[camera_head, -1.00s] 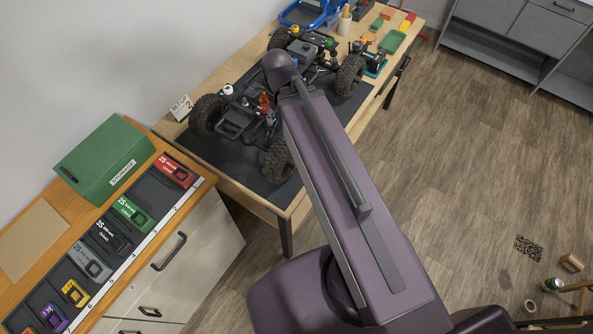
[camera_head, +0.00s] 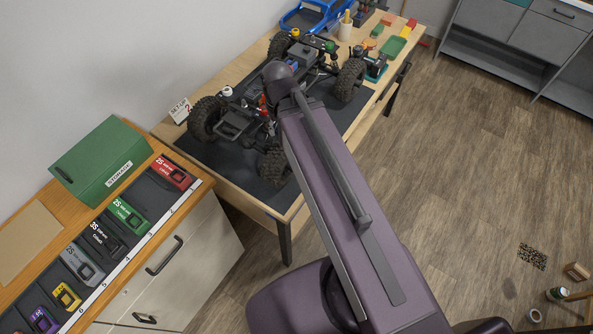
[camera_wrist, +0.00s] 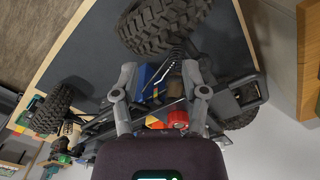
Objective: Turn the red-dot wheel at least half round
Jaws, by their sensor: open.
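The crawler chassis (camera_head: 235,122) stands on a dark mat (camera_head: 245,172) on the wooden table. Its left wheel (camera_head: 205,118), near wheel (camera_head: 275,166), right wheel (camera_head: 350,80) and far wheel (camera_head: 279,44) have black knobbly tyres. I cannot make out a red dot on any wheel. My gripper (camera_wrist: 159,72) is open in the wrist view, its fingers spread over the chassis. A large tyre (camera_wrist: 165,25) lies just beyond the fingertips, apart from them in the picture; contact cannot be told. In the head view my arm hides the gripper and part of the chassis.
A set-up card (camera_head: 180,110) stands beside the left wheel. The left bench holds a green storage box (camera_head: 100,165) and several batteries. The floor at right is mostly clear.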

